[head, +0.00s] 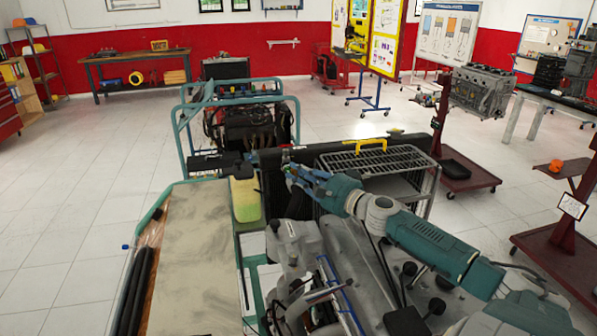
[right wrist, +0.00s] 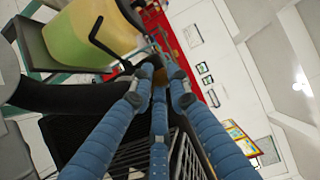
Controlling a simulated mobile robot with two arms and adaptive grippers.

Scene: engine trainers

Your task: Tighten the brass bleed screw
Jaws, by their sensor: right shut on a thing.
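My right gripper (head: 291,172) reaches over the black radiator hose area of the engine trainer, beside the yellow-green coolant tank (head: 245,197). In the right wrist view its blue fingers (right wrist: 156,80) close together on a small brownish, brass-coloured piece (right wrist: 160,75), which looks like the bleed screw. The fingers hide most of it, and its seating cannot be made out. The thick black hose (right wrist: 68,98) lies just left of the fingertips. My left gripper cannot be made out in the head view.
A flat bench top (head: 195,255) lies at the left. A blue-framed engine trainer (head: 245,125) stands behind.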

